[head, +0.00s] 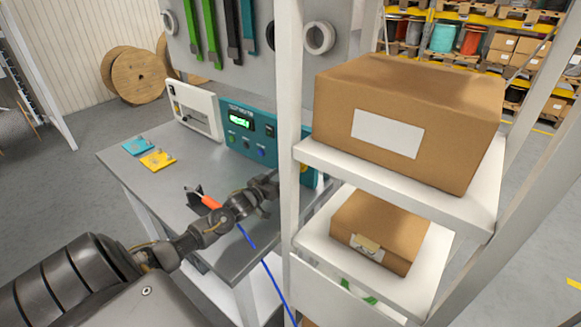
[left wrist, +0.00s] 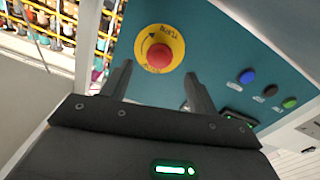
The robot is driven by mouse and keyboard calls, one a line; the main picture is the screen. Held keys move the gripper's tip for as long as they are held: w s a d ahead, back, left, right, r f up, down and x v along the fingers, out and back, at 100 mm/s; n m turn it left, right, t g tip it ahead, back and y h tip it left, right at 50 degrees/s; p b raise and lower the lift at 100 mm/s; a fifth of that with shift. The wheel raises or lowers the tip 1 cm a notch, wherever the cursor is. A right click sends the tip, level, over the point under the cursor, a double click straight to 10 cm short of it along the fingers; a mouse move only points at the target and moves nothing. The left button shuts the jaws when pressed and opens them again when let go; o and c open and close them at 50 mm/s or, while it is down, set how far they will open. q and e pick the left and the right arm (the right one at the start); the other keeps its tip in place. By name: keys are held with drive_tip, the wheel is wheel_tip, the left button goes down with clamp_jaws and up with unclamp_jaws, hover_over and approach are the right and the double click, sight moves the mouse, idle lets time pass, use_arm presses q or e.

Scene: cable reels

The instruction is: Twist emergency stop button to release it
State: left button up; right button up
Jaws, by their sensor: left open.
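The emergency stop button (left wrist: 159,49) is a red round knob on a yellow ring, set in the teal panel (left wrist: 225,50). It shows in the left wrist view at upper centre. My left gripper (left wrist: 158,70) is open, its two dark fingers pointing at the button, one to each side of its lower edge in the picture. The fingers look short of the knob; contact cannot be told. In the head view my left gripper (head: 270,184) is near the teal panel (head: 243,134), its tips partly hidden by the white shelf post. My right gripper is not in view.
The shelf post (head: 288,120) stands close to my left wrist, with cardboard boxes (head: 405,110) on the shelf at right. An orange-handled tool (head: 210,202) in a black stand and a blue cable (head: 246,237) lie close to my arm.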

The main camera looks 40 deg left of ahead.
use_arm(q)
drive_tip(key=w+p, duration=0.1)
drive_tip(key=w, duration=0.5)
drive_tip(key=shift+c, duration=0.9)
drive_tip(key=shift+s, duration=0.1)
drive_tip(key=c, duration=0.8)
